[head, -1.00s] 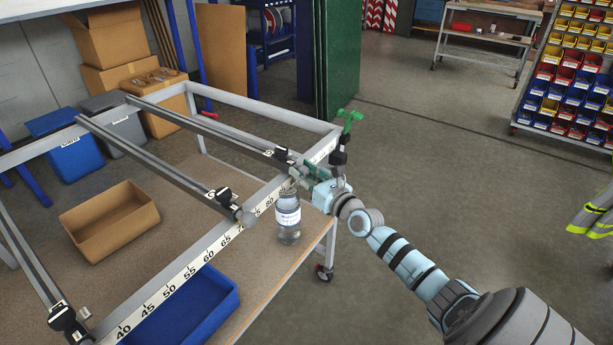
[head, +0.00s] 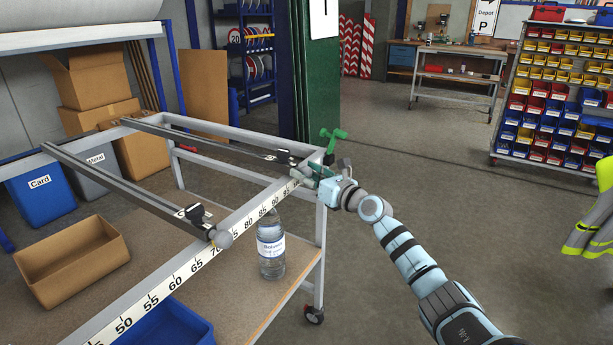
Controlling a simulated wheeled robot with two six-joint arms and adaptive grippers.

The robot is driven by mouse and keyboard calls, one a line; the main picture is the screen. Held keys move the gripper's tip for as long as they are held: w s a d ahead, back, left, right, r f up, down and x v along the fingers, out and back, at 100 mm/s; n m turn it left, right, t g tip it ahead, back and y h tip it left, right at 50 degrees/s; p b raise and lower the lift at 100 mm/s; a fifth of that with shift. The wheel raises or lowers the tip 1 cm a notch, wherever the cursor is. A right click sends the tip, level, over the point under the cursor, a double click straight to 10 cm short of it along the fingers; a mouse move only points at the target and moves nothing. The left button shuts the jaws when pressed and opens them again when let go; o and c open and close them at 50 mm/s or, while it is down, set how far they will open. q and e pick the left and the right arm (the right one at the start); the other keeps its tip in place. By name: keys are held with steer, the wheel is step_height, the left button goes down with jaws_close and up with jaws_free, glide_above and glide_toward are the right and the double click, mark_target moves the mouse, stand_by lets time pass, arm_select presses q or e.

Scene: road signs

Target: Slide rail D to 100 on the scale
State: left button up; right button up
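Two dark rails lie across the grey frame with the white number scale (head: 181,277). The far rail, which I take as rail D (head: 220,143), ends at the front bar just past 95, near the frame's right corner. Its exact reading is hidden by my gripper. The nearer rail (head: 130,188) ends in a grey ball knob (head: 222,239) near 70. My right gripper (head: 307,178) is at the end of the far rail and appears shut on its knob, which it hides. My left gripper is not in view.
A water bottle (head: 271,250) stands on the lower shelf below the scale. A cardboard tray (head: 73,262) and a blue bin (head: 165,327) are also there. A green clamp-like part (head: 333,138) rises by the corner.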

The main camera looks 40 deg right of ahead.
steer(key=shift+o, duration=0.3)
steer(key=shift+s, duration=0.1)
steer(key=s, duration=0.7)
steer(key=shift+d, duration=0.25)
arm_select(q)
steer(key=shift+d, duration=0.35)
arm_select(e)
steer(key=shift+s+a, duration=0.1)
steer(key=shift+s, duration=0.05)
